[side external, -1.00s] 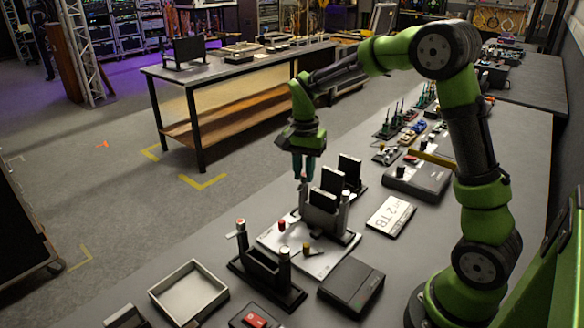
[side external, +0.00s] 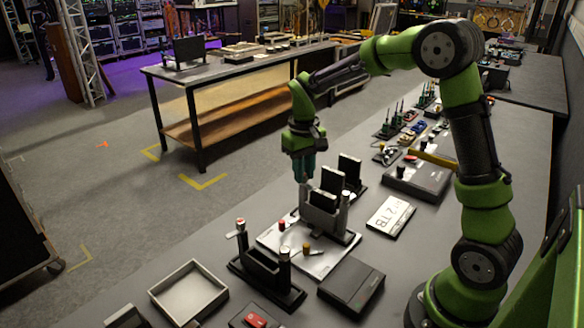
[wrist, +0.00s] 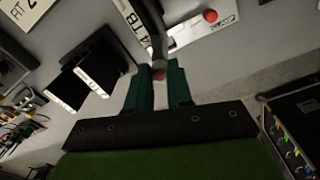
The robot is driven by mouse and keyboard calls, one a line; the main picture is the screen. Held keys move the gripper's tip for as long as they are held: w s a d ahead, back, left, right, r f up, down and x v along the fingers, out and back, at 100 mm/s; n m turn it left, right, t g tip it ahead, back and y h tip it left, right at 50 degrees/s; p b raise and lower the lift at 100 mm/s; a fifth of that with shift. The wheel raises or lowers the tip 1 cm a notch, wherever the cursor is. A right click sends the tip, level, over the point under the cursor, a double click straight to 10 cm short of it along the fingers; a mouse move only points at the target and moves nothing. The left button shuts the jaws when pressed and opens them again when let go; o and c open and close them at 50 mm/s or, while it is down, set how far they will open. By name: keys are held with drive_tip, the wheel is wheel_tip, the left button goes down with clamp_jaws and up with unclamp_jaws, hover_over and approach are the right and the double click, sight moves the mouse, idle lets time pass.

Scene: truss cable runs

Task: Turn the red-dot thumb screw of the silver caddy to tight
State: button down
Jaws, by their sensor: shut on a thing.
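A white plate (side external: 318,262) with a red knob (side external: 282,225) and a brass knob (side external: 306,248) lies in front. A black caddy (side external: 262,268) and an empty grey tray (side external: 190,292) stand nearer. A white label card (side external: 391,216) lies to the right.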

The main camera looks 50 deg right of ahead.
drive_tip(key=shift+n, duration=1.8)
drive_tip(key=c, duration=1)
unclamp_jaws()
wheel_tip(320, 180, up, 17)
drive_tip(key=shift+a+f, duration=0.1)
drive_tip(key=shift+a, duration=0.05)
